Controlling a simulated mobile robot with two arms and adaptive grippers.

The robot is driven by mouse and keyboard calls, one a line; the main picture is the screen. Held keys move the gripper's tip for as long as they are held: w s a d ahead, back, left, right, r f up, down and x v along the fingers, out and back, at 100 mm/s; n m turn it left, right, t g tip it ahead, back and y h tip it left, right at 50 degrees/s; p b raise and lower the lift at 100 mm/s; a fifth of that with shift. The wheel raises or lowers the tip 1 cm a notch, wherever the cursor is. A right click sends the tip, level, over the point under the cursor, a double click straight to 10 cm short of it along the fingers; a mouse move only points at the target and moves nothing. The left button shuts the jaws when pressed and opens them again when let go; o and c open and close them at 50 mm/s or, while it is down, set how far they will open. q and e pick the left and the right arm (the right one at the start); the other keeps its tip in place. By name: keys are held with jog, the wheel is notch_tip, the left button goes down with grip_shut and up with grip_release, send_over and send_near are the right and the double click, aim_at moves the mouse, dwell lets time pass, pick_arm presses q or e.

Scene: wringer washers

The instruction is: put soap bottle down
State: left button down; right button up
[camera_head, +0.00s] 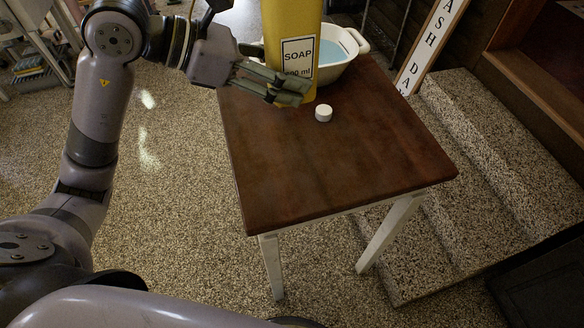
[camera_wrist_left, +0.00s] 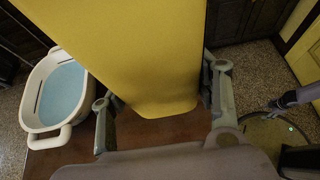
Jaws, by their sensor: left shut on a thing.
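The soap bottle (camera_head: 290,35) is tall and yellow with a white label reading "SOAP". My left gripper (camera_head: 285,88) is shut on its lower part, with a finger on each side of it. In the left wrist view the bottle (camera_wrist_left: 160,55) fills the middle between the fingers of my left gripper (camera_wrist_left: 158,105). The bottle looks roughly upright over the back part of the brown wooden table (camera_head: 330,165). I cannot tell whether its base touches the top. My right gripper does not show.
A small white cap (camera_head: 323,113) lies on the table just in front of the bottle. A white basin of blue water (camera_head: 349,47) stands behind it, partly hidden. The front of the tabletop is clear. Stone steps (camera_head: 470,190) and a lettered sign (camera_head: 432,45) are to the right.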

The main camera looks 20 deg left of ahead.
pick_arm(q)
jog(key=shift+d+f, duration=0.1)
jog(key=shift+f, duration=0.05)
notch_tip(320, 180, down, 14)
jog(key=shift+d+f+b, duration=0.15)
jog(key=shift+f+b, duration=0.05)
jog(key=shift+b, duration=0.3)
notch_tip(320, 180, down, 5)
jog(key=shift+r, duration=0.2)
jog(key=shift+f, duration=0.15)
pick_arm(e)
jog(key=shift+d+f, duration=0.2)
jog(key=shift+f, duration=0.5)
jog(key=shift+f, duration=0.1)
pick_arm(q)
jog(key=shift+f+b, duration=0.2)
jog(key=shift+b, duration=0.15)
jog(key=c, duration=1)
grip_release()
jog(key=o, duration=0.4)
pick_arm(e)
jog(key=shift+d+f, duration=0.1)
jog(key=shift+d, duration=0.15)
